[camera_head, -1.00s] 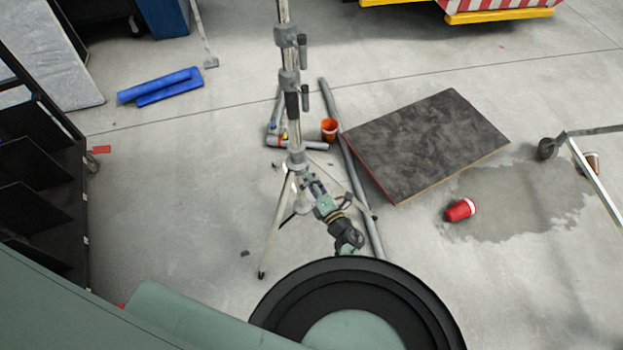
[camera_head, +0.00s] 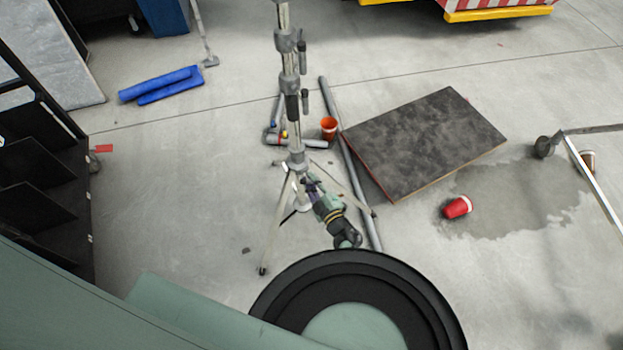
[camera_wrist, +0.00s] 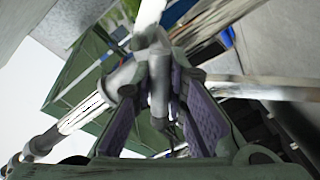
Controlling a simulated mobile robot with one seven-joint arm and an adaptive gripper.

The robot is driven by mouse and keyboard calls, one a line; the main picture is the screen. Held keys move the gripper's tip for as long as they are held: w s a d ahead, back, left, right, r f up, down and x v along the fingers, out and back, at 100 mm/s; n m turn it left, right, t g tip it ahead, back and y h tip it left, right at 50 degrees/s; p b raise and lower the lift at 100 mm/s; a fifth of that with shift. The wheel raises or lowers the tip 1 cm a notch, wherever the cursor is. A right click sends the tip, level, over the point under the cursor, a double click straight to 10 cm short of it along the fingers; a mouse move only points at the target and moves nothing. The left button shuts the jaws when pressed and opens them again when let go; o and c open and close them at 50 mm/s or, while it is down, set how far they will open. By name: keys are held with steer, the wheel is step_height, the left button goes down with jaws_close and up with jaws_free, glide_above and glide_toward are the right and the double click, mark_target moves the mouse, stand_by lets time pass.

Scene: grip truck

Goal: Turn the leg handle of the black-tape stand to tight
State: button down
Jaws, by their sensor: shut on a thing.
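The grey metal stand (camera_head: 296,158) rises upright on spread tripod legs in the head view, with a black band (camera_head: 292,106) on its column. My gripper (camera_head: 309,183) is low at the stand, just below its leg collar. In the wrist view, the purple pads of my gripper (camera_wrist: 160,115) are on both sides of a grey leg handle (camera_wrist: 158,88), shut on it. The handle joins a grey collar with the silver legs running off left and right. In the head view my gripper hides the handle, so its tightness cannot be read.
A grey pipe (camera_head: 350,175) lies right of the stand, close to my arm. Blue rolls (camera_head: 160,86) lie left. The floor left of the stand is mostly clear.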

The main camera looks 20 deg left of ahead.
steer(key=m, duration=0.2)
steer(key=m+p, duration=0.1)
steer(key=m, duration=0.1)
steer(key=shift+s+a, duration=0.15)
steer(key=shift+a, duration=0.05)
steer(key=shift+s+a+f+m+p, duration=0.1)
steer(key=shift+m+p, duration=0.25)
steer(key=shift+m, duration=0.75)
steer(key=shift+s+f+m+p, duration=0.1)
steer(key=shift+m+p, duration=0.2)
steer(key=shift+m, duration=0.8)
steer(key=c, duration=1.6)
jaws_free()
steer(key=shift+w, duration=0.1)
steer(key=v, duration=1.2)
